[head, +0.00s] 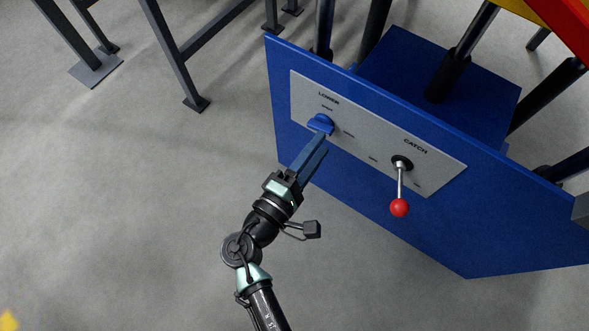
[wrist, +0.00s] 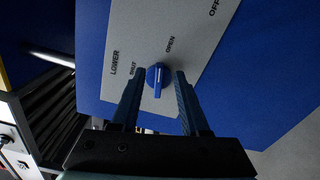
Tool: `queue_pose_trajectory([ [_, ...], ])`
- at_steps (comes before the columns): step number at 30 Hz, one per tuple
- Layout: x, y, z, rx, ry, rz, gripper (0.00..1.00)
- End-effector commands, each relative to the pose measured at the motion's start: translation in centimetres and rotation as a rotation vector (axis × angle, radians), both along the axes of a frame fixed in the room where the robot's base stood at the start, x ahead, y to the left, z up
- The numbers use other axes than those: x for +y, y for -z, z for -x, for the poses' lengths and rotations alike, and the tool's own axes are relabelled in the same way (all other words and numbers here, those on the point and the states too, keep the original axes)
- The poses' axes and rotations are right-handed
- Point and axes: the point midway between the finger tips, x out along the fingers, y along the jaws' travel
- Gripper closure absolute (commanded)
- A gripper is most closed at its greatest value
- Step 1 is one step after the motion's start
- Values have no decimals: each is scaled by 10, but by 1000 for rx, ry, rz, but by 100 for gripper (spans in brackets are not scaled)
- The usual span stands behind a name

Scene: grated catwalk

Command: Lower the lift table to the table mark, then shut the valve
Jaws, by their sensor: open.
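The valve is a blue knob (head: 321,124) under the word LOWER on a grey plate (head: 350,122). In the wrist view the knob (wrist: 158,76) has a white line, with SHUT to its left and OPEN to its upper right. I cannot tell for sure which label it points at. My gripper (head: 319,143) is open, and in the wrist view its fingers (wrist: 158,100) stand on either side of the knob; contact is unclear. Part of the lift table (head: 555,25), yellow and red, shows at the top right. I see no table mark.
A catch lever (head: 399,190) with a red ball sits right of the knob and sticks out from the blue panel (head: 440,235). Dark posts rise behind the panel. Grey steel legs (head: 180,60) stand at the upper left.

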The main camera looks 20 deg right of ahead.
Motion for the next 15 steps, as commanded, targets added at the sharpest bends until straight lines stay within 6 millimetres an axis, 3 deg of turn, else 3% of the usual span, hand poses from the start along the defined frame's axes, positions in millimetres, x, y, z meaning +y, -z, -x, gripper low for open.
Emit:
queue_pose_trajectory([
  [9, 57, -4, 43, 4, -5, 0, 55],
  [15, 77, -2, 59, 2, -3, 1, 55],
])
